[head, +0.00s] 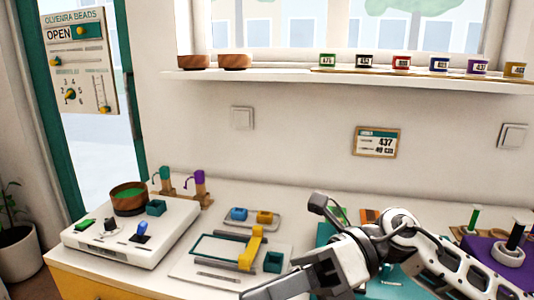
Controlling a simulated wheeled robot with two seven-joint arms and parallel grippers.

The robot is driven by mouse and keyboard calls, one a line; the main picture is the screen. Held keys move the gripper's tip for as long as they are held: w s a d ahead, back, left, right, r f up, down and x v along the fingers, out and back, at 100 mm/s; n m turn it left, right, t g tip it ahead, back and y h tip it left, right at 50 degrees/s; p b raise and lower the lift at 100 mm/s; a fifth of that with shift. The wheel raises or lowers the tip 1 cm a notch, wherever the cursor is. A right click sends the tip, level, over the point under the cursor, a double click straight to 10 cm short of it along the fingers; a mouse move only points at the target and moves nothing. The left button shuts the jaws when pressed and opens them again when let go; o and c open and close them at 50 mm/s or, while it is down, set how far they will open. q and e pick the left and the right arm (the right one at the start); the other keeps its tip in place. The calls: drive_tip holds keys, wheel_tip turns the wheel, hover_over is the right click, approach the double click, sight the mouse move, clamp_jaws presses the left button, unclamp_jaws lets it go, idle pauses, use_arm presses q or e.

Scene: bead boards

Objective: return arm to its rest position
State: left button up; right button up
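One arm of mine, white and dark grey, comes in from the lower right and reaches over the counter (335,190). It is my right arm, and its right gripper (275,287) points left, low in the picture. The fingers run down to the bottom edge, so I cannot tell whether they are open or shut. No held thing shows at them. The forearm and wrist hide part of a teal board (322,232) and the items behind them. My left arm and gripper are not in view.
A white device (130,233) with a wooden bowl (128,199) stands left. A pale board (212,262) with a yellow bar (251,248) lies beside the gripper. A purple block (500,255) with posts stands right. Jars line the shelf (300,77) above.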

drive_tip(key=w+d+f+m+t, duration=0.35)
drive_tip(key=m+t, duration=0.85)
drive_tip(key=m, duration=0.4)
drive_tip(key=w+d+f+m+t, duration=0.2)
drive_tip(key=w+f+m+t, duration=0.15)
drive_tip(key=m+t, duration=1.1)
drive_tip(key=s+d+f+m+g+h, duration=0.2)
drive_tip(key=s+f+m+g+h, duration=0.1)
drive_tip(key=f, duration=0.4)
drive_tip(key=s+d+f+m+g+h, duration=0.3)
drive_tip(key=s+f+m+h, duration=0.1)
drive_tip(key=f+m, duration=0.4)
drive_tip(key=s+d+f+m+g+h, duration=0.3)
drive_tip(key=s+f+m+h, duration=0.1)
drive_tip(key=f, duration=0.4)
drive_tip(key=shift+s+d+m+g+h+p, duration=0.3)
drive_tip(key=shift+m+h, duration=0.2)
drive_tip(key=shift+m, duration=0.35)
drive_tip(key=shift+f, duration=0.1)
